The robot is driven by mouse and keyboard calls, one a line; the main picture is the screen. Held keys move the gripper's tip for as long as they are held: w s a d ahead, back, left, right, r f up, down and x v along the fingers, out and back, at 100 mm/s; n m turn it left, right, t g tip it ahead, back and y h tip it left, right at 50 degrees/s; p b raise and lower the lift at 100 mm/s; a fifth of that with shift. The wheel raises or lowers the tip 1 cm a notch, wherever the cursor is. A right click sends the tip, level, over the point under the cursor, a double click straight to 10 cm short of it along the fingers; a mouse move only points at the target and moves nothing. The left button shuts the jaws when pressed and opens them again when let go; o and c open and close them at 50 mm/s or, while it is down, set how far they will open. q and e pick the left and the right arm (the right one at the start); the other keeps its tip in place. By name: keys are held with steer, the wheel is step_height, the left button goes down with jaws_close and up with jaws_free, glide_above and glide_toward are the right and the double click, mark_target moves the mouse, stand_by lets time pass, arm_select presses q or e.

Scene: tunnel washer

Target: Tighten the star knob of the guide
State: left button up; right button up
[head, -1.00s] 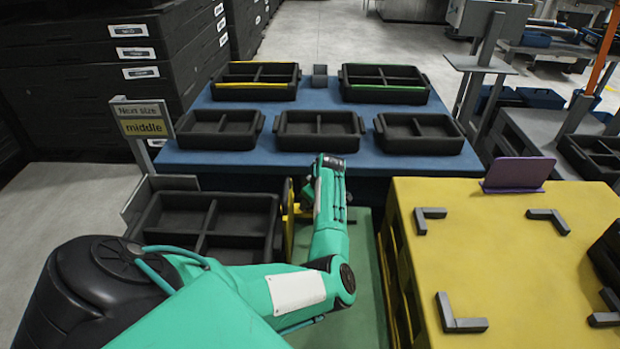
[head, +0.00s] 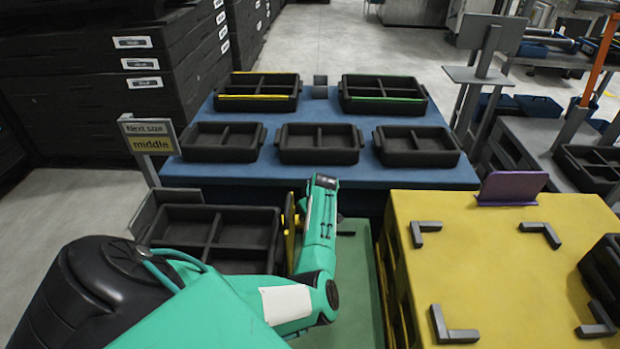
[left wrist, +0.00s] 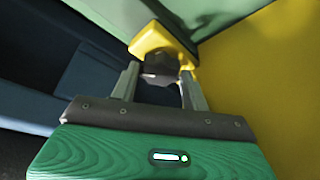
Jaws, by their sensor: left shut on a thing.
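My left arm reaches in from the left in the head view, with its fingers hidden behind its own green links. In the left wrist view my left gripper (left wrist: 161,84) is shut on the dark star knob (left wrist: 160,65), with one finger on each side of it. The knob sits against a yellow block of the guide (left wrist: 160,38). In the head view a yellow part of the guide (head: 290,228) shows beside my wrist, at the right side of a black divided tray. The knob does not show in the head view. My right gripper is not in view.
The black divided tray (head: 187,210) is left of my wrist. A yellow table (head: 480,265) with grey corner brackets stands close on the right. Ahead, a blue table (head: 375,178) holds several black trays. A sign (head: 150,137) reads "Next size middle".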

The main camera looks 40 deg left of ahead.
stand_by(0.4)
arm_select(q)
steer(key=o, duration=1)
